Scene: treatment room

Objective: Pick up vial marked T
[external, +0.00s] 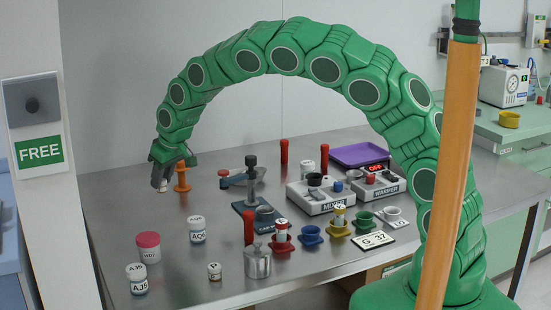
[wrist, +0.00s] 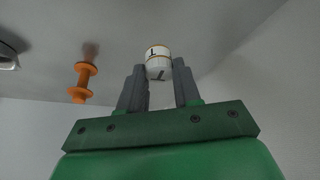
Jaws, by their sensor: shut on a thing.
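A small white vial with an orange-brown band (wrist: 158,52) sits between the two grey fingers of my gripper (wrist: 157,76) in the wrist view. Dark marks show on its label, but I cannot read the letter for sure. In the external view my gripper (external: 162,177) is at the far left of the steel table, pointing down, shut on the vial. Only a small pale bit of the vial (external: 162,189) shows below the fingers there. I cannot tell whether it touches the table.
An orange spool-shaped piece (external: 182,177) stands close beside my gripper; it also shows in the wrist view (wrist: 82,82). Jars marked AQ6 (external: 197,230) and AJ5 (external: 137,280) and a red-lidded jar (external: 148,247) stand nearer the front. A mixer (external: 322,196) and warmer (external: 377,188) stand right.

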